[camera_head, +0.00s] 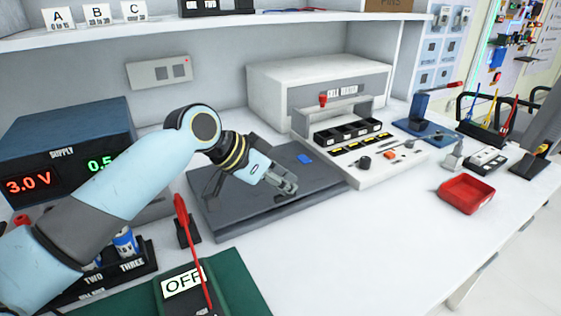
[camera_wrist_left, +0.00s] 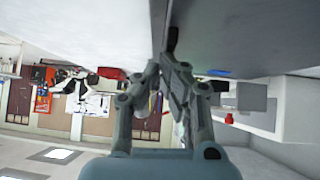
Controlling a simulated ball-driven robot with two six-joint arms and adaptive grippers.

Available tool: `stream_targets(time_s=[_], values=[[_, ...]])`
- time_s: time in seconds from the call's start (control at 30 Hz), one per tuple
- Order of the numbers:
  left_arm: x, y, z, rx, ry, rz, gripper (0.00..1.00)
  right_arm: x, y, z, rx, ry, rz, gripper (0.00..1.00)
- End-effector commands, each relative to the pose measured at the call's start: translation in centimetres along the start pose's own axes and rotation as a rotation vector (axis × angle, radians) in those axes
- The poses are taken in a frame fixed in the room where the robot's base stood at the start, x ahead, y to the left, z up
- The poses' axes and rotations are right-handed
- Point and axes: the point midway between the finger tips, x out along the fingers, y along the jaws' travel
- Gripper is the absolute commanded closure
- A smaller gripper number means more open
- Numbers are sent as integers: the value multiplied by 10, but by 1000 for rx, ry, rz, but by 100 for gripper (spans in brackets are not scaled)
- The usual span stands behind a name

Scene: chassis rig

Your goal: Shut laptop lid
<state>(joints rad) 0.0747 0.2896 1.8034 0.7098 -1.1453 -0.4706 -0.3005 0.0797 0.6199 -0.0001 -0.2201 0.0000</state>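The laptop (camera_head: 322,176) is a dark grey slab on the white bench; its lid looks flat or nearly flat, but I cannot tell if it is fully shut. A small blue patch (camera_head: 305,158) shows near its far right side. My left gripper (camera_head: 288,186) is over the laptop and hides part of it; its fingers look closed together with nothing between them. I cannot tell whether they touch the laptop. In the left wrist view the fingers (camera_wrist_left: 164,68) are beside a dark surface, probably the laptop (camera_wrist_left: 240,35). My right gripper is not in view.
A power supply (camera_head: 70,140) stands left of the laptop. A red-handled switch (camera_head: 185,300) reading OFF and a battery holder (camera_head: 120,265) are in front. A white cell tester (camera_head: 320,85) stands behind right. A red tray (camera_head: 466,195) lies right; the front right bench is clear.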

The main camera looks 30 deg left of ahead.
Motion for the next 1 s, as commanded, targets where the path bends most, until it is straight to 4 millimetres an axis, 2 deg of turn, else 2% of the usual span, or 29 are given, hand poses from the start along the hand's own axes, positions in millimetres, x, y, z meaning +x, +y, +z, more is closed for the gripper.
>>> stream_targets(time_s=[0.03, 0.17, 0.43, 0.5, 0.7, 0.83, 1.0], values=[[2, 1, 5, -6, -11, 5, 100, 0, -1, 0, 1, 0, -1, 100], [-4, 1, 0, -7, -11, 4, 100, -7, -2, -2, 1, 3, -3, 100], [-36, -4, -38, -7, -1, -10, 100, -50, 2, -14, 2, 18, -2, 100], [-53, -4, -31, -2, -4, -12, 100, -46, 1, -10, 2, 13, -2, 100], [-99, -1, -31, -2, -3, -11, 100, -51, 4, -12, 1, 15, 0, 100], [-116, 0, -31, -4, -3, -11, 100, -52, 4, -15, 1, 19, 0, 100], [-126, 2, -31, -8, 0, -8, 100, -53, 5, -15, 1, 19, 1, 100]])
